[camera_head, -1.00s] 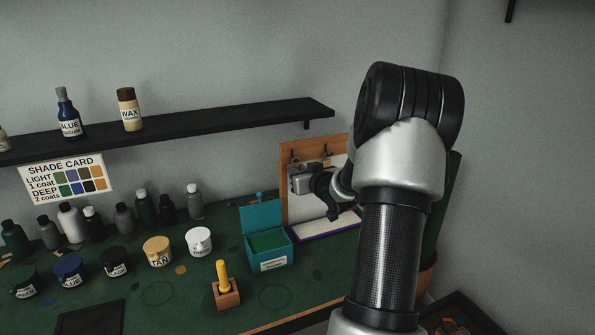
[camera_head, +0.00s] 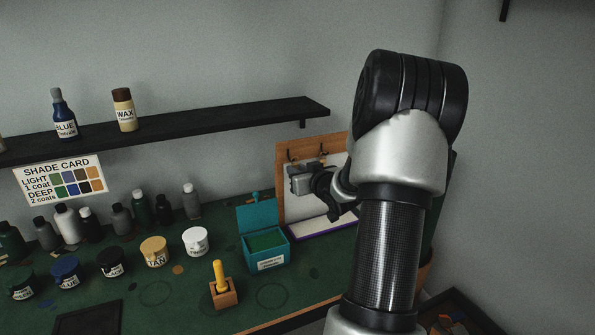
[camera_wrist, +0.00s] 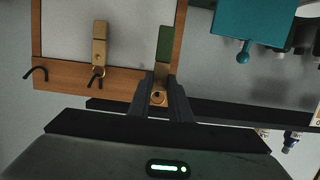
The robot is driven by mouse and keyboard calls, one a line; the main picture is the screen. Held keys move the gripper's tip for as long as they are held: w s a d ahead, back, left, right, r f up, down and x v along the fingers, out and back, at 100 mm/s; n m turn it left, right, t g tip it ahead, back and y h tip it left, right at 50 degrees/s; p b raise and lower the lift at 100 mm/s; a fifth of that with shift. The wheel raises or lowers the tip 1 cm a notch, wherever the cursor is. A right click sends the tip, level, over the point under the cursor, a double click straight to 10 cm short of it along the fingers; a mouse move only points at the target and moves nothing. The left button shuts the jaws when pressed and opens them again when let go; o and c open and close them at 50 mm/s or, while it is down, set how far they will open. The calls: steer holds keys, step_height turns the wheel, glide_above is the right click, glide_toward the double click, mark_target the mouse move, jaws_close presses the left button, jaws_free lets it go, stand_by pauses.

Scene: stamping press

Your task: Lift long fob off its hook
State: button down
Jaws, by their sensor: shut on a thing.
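In the wrist view, which is upside down, my gripper (camera_wrist: 161,82) is shut on a fob (camera_wrist: 164,46) with a green leather part and a tan part by its ring. This fob looks longer than the other. Its ring shows between the fingers; whether it still touches a hook is hidden. A second, all-tan fob (camera_wrist: 99,45) hangs by a ring on a dark hook (camera_wrist: 97,79) beside it. In the head view my gripper (camera_head: 304,181) is in front of the wooden-framed board (camera_head: 282,160), and the held fob is hidden.
A bare hook (camera_wrist: 37,73) is at the board's end. A teal open box (camera_head: 265,251) stands on the green bench, near a yellow peg in a wooden block (camera_head: 222,291). A dark shelf (camera_head: 190,123) runs along the wall. Several jars and bottles stand at left.

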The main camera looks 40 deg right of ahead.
steer(key=shift+p+v, duration=0.45)
steer(key=shift+v, duration=2.1)
